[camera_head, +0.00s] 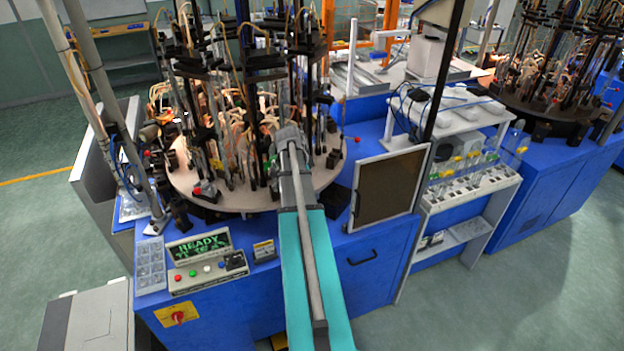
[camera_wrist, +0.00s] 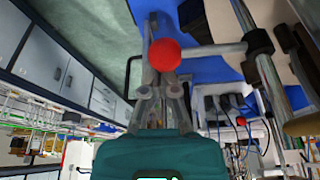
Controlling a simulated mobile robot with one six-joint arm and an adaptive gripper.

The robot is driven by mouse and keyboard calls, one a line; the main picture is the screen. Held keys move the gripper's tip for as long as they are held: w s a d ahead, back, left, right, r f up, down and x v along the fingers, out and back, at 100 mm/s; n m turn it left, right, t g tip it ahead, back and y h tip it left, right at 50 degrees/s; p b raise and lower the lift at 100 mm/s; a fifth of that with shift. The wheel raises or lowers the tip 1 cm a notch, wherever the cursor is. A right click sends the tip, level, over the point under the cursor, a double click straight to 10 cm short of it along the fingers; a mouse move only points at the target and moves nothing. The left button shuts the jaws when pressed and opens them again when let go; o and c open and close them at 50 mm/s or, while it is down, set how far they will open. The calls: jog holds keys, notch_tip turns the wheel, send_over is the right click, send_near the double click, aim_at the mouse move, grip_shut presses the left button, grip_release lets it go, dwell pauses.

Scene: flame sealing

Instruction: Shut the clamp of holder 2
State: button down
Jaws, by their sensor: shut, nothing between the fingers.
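In the wrist view a clamp lever shows as a grey bar (camera_wrist: 215,50) with a red ball knob (camera_wrist: 164,55) at its left end. The bar runs right to a dark joint (camera_wrist: 258,41) by a metal post. My gripper (camera_wrist: 163,78) is shut and empty, with its fingertips close to the red knob; I cannot tell whether they touch it. In the head view my gripper (camera_head: 287,135) is over the front of the round table (camera_head: 235,199), among the upright holders. I cannot read which holder is number 2, and my arm hides part of this area.
Dense rods and hoses crowd the round table. A dark framed panel (camera_head: 388,188) stands right of my arm. A control box with a READY display (camera_head: 200,245) sits at the front left. A white tube rack (camera_head: 470,190) is farther right. Open floor (camera_head: 500,290) lies at the lower right.

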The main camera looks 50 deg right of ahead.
notch_tip(320, 180, up, 9)
jog(key=p, duration=0.8)
jog(key=shift+s+d+f+p, duration=0.15)
jog(key=shift+s+d+p, duration=0.15)
jog(key=shift+p, duration=0.05)
dwell(0.4)
dwell(0.7)
